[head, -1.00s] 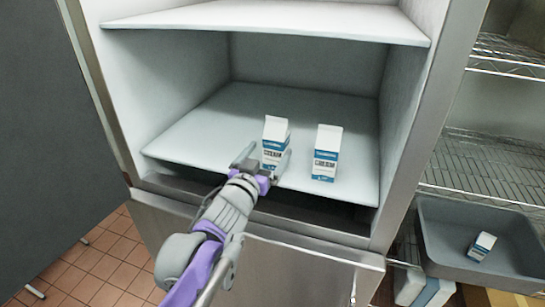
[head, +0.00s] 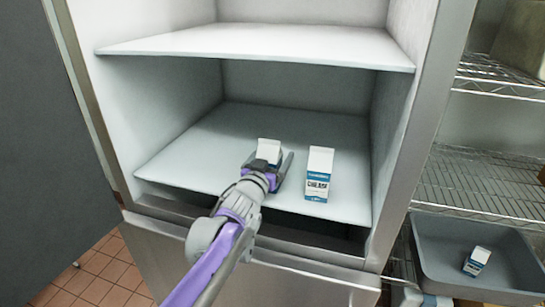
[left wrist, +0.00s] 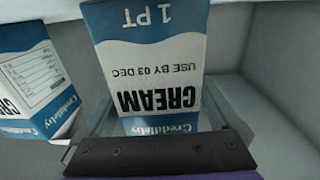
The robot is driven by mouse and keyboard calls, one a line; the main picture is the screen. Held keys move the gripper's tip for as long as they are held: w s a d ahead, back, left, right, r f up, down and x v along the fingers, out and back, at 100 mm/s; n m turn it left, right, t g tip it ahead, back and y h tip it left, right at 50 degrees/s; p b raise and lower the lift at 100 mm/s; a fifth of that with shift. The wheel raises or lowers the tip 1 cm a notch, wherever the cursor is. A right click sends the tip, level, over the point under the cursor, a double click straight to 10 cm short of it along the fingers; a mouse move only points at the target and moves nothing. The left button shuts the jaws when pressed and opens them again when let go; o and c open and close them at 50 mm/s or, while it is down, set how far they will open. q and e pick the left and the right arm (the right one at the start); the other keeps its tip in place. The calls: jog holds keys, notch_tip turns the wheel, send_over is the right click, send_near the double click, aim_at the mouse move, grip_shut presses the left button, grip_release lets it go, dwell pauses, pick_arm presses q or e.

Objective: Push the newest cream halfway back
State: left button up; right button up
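A blue-and-white cream carton (head: 269,149) stands on the lower shelf (head: 190,160) of the cabinet. In the left wrist view the carton (left wrist: 155,60) reads "CREAM, USE BY 03 DEC", upside down. My left gripper (head: 267,170) is right in front of it, fingers spread along its two sides; whether they touch it is unclear. The gripper hides its lower front in the head view. A second carton (head: 318,174) stands upright to the right, nearer the front edge; it shows at the left of the wrist view (left wrist: 35,85), its date unreadable. My right gripper is out of view.
A third small carton (head: 477,261) lies in a grey bin (head: 432,240) at the lower right. An upper shelf (head: 260,45) overhangs the lower one. The cabinet's right wall (head: 388,140) bounds the space. The shelf behind both cartons is clear.

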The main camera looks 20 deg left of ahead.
pick_arm(q)
grip_shut()
jog(key=shift+o, duration=0.7)
grip_release()
jog(key=shift+s, duration=0.1)
jog(key=s+b, duration=0.1)
jog(key=s, duration=0.9)
jog(key=s+f+g+y+p, duration=0.1)
jog(key=s+f+g, duration=1.1)
jog(key=s+f, duration=1.3)
jog(key=shift+s+a+n+g+p, duration=0.2)
jog(key=shift+s+n+g+p, duration=0.15)
jog(key=shift+s+p, duration=0.5)
